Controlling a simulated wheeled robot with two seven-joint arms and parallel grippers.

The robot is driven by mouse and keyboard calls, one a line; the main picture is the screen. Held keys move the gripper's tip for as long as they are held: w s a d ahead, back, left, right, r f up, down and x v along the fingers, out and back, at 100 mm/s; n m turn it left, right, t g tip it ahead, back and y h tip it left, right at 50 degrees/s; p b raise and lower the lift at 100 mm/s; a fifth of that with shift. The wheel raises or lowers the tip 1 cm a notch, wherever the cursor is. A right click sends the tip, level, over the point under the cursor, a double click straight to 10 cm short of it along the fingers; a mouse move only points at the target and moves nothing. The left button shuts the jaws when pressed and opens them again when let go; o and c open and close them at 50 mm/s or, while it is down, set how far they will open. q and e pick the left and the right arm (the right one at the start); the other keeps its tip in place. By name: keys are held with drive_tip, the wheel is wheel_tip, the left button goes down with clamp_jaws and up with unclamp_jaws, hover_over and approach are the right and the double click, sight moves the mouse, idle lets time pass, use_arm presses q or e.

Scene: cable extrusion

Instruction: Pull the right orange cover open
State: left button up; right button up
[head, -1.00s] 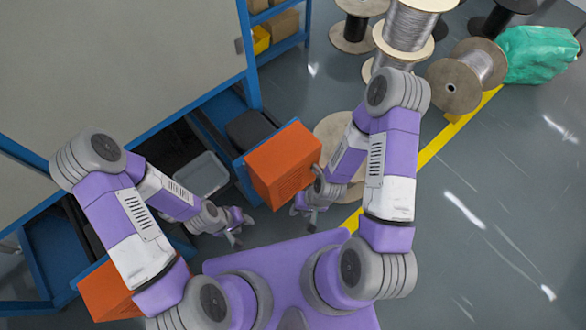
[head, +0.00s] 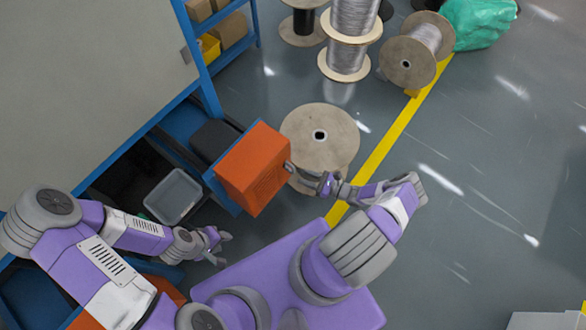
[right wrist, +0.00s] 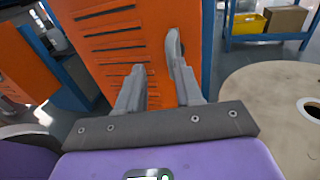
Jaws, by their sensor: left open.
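The right orange cover (head: 265,160) is a slatted panel hinged to the blue machine frame, and it stands out from the machine at an angle. My right gripper (head: 303,172) is at the cover's right edge. In the right wrist view the two fingers of my right gripper (right wrist: 157,55) are apart, with the orange slatted face of the cover (right wrist: 108,45) showing behind and between them. I cannot tell whether they touch it. My left gripper (head: 221,247) is open and empty, low in front of the machine. A second orange cover (head: 165,289) is partly hidden behind my left arm.
A wooden spool (head: 322,130) stands close behind my right gripper. More wire spools (head: 415,50) and a green bag (head: 478,22) are at the back. A grey bin (head: 173,197) sits inside the machine.

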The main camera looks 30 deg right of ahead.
sight(293, 168)
drive_tip(key=shift+m+t+h, duration=0.3)
drive_tip(key=shift+m+t, duration=0.1)
drive_tip(key=shift+t, duration=0.1)
drive_tip(key=x, duration=0.4)
drive_tip(key=d+x, duration=0.1)
drive_tip(key=x, duration=0.1)
drive_tip(key=shift+w+a, duration=0.2)
drive_tip(key=shift+w, duration=0.35)
drive_tip(key=shift+c, duration=0.4)
clamp_jaws()
